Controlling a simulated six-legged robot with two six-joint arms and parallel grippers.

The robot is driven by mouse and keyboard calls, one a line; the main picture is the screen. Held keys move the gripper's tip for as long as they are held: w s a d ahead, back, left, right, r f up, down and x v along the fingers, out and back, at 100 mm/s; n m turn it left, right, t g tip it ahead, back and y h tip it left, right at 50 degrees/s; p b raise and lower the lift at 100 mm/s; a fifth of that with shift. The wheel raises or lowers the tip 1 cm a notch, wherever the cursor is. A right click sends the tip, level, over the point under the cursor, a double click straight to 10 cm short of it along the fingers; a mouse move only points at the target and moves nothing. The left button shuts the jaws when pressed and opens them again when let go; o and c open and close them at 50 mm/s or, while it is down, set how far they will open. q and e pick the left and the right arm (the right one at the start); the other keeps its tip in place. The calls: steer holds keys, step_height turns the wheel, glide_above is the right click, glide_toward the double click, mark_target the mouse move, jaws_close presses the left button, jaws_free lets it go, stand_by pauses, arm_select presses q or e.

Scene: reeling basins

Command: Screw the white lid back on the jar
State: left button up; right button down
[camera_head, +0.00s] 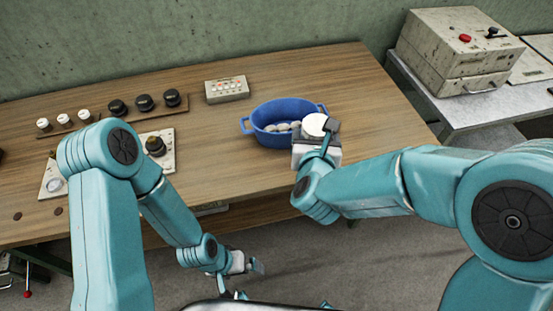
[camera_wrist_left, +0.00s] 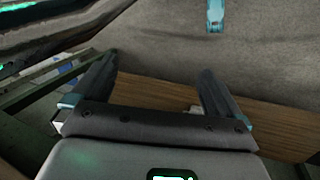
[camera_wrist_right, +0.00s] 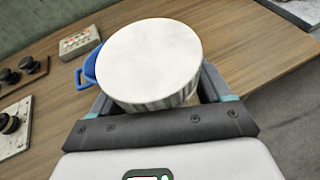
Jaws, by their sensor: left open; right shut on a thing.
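The white lid (camera_wrist_right: 150,55) is round with a ridged side and sits between the fingers of my right gripper (camera_wrist_right: 160,100), which is shut on it. In the head view the lid (camera_head: 314,124) shows as a pale disc at my right gripper (camera_head: 318,138), over the table just right of the blue basin. I see no jar apart from it. Whether a jar is under the lid is hidden by the lid and the gripper. My left gripper (camera_head: 252,264) is open and empty, low in front of the table's front edge. Its spread fingers (camera_wrist_left: 155,95) show in the left wrist view.
A blue basin (camera_head: 247,126) holding several pale lumps stands on the wooden table (camera_head: 380,90). A button box (camera_head: 227,89), black knobs (camera_head: 144,102) and white knobs (camera_head: 64,120) are further left. A side table with a metal box (camera_head: 455,60) stands right. The table's right end is clear.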

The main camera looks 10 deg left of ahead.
steer(key=w+d+f, duration=0.1)
steer(key=d+f, duration=0.3)
steer(key=d, duration=1.1)
steer(key=shift+w+d, duration=0.2)
steer(key=shift+d, duration=0.05)
steer(key=shift+f, duration=0.1)
